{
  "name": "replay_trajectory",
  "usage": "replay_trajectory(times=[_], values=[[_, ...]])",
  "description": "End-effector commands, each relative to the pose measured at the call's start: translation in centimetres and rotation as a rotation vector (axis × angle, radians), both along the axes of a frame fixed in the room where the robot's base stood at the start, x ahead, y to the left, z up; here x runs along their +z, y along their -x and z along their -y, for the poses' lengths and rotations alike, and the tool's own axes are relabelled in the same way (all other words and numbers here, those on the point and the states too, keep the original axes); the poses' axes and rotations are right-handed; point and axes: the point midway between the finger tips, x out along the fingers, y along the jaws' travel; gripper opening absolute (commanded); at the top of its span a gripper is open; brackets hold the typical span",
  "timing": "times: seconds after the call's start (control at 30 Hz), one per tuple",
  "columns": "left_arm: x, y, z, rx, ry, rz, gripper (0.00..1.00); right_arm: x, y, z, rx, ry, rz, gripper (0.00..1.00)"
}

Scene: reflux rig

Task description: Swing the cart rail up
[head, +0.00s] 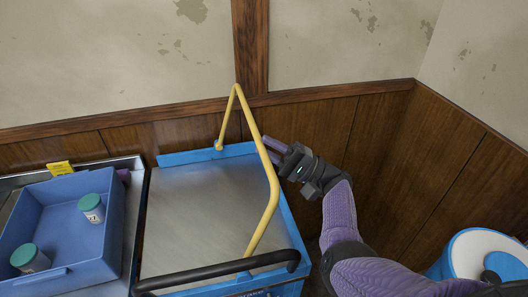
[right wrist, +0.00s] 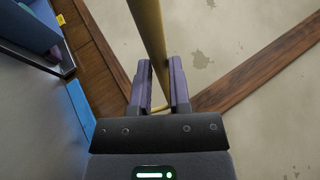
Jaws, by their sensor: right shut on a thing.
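The yellow cart rail (head: 273,190) is a bent tube standing up above the blue cart (head: 195,215) with its grey metal top. Its feet meet the cart's blue rim at the far edge and near the front right. I cannot tell whether it is fully upright. My right gripper (head: 268,146) comes from the right and is shut on the rail's long upper bar. In the right wrist view the rail (right wrist: 149,35) passes between the fingers of the gripper (right wrist: 160,68). My left gripper is not in view.
A blue tray (head: 65,275) with two green-capped jars (head: 92,208) stands left of the cart. A black handle (head: 215,270) crosses the cart's front. Wood panelling (head: 320,130) closes the back. A blue-and-white container (head: 485,255) stands lower right.

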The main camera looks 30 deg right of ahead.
Motion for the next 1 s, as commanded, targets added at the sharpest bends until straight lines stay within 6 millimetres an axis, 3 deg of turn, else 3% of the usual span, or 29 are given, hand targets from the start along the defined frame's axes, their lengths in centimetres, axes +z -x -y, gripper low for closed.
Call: replay_trajectory(times=[0.43,0.47,0.6,0.87,1.0], values=[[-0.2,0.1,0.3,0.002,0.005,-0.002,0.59,-0.1,0.1,0.2,-0.002,-0.006,-0.001,0.0],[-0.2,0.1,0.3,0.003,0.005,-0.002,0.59,-0.1,0.1,0.2,-0.003,-0.006,-0.001,0.29],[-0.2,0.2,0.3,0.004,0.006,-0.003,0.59,-0.1,0.1,0.2,-0.002,-0.006,-0.001,0.58],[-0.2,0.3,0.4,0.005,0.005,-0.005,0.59,-0.2,0.1,0.2,-0.001,-0.006,0.0,0.58],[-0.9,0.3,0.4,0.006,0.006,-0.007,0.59,-1.4,1.1,1.6,-0.003,-0.004,-0.005,0.58]])
